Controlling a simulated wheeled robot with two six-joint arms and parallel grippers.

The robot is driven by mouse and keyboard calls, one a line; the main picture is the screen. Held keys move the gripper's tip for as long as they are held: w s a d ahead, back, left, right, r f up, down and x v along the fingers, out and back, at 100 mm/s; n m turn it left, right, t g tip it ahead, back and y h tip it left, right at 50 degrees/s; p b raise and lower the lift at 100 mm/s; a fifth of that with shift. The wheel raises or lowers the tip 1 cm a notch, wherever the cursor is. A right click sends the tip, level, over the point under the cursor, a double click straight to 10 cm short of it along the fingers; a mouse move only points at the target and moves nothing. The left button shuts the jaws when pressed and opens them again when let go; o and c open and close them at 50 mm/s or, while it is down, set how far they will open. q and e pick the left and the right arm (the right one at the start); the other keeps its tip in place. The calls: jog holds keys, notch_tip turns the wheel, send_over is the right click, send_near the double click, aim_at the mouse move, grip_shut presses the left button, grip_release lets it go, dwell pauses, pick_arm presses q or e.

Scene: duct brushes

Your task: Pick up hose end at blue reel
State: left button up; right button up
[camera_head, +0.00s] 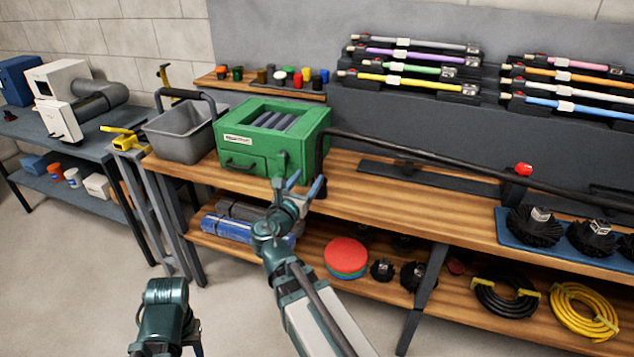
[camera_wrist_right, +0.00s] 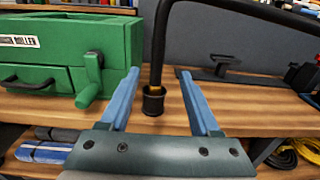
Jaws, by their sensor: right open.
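A black hose (camera_head: 430,155) runs along the back of the bench. Its end bends down beside the green box (camera_head: 270,137), and a dark collar with a brass-coloured ring forms the hose end (camera_wrist_right: 154,100). I see no blue reel. My right gripper (camera_head: 298,184) is open and empty, in front of the box's right side. In the right wrist view the hose end appears between its two blue fingers (camera_wrist_right: 158,76), apart from both; the exact depth is unclear. My left arm is at the lower left of the head view; its jaws cannot be made out.
A green crank handle (camera_wrist_right: 90,88) juts from the box near the left finger. A grey bin (camera_head: 180,132) stands left of the box. Round black brushes (camera_head: 535,228) sit on a blue mat at right. Bare wood (camera_head: 400,205) lies at the bench's middle front.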

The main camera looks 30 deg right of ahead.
aim_at(319, 162)
jog(key=x, duration=0.8)
jog(key=x, duration=0.5)
jog(key=shift+w+f, duration=0.1)
jog(key=shift+w, duration=0.05)
jog(key=shift+a, duration=0.1)
grip_shut()
dwell(1.1)
